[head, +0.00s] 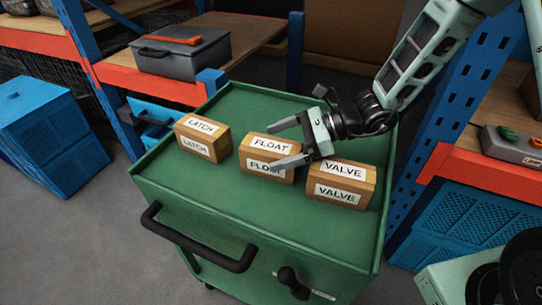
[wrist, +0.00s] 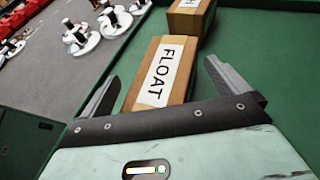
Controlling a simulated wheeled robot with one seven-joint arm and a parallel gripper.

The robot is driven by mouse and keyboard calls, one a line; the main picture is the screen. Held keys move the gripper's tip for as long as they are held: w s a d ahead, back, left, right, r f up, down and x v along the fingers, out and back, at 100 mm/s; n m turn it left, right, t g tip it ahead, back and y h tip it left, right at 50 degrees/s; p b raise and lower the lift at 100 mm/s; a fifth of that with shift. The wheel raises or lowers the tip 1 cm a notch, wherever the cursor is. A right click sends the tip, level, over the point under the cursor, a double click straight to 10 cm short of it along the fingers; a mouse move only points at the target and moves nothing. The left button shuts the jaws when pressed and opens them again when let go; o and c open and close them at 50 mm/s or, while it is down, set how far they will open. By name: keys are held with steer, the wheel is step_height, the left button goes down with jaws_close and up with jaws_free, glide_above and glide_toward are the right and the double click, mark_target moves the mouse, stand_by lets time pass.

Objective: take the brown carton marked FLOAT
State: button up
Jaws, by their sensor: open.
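The brown carton marked FLOAT (head: 266,156) stands in the middle of a row of cartons on the green cart top (head: 235,212). My gripper (head: 278,145) is open, with one finger in front of the FLOAT carton's labels in the head view. In the wrist view, the FLOAT carton (wrist: 160,75) lies between the two spread fingers (wrist: 158,82), with its white label up. I cannot tell how far down the fingers reach. The gripper does not hold the carton.
A LATCH carton (head: 202,138) stands to the left and a VALVE carton (head: 341,184) close on the right. The cart has a raised rim and a black handle (head: 200,240). Shelves with a grey toolbox (head: 180,55) stand behind. The cart's front area is clear.

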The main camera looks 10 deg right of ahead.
steer(key=c, duration=1.3)
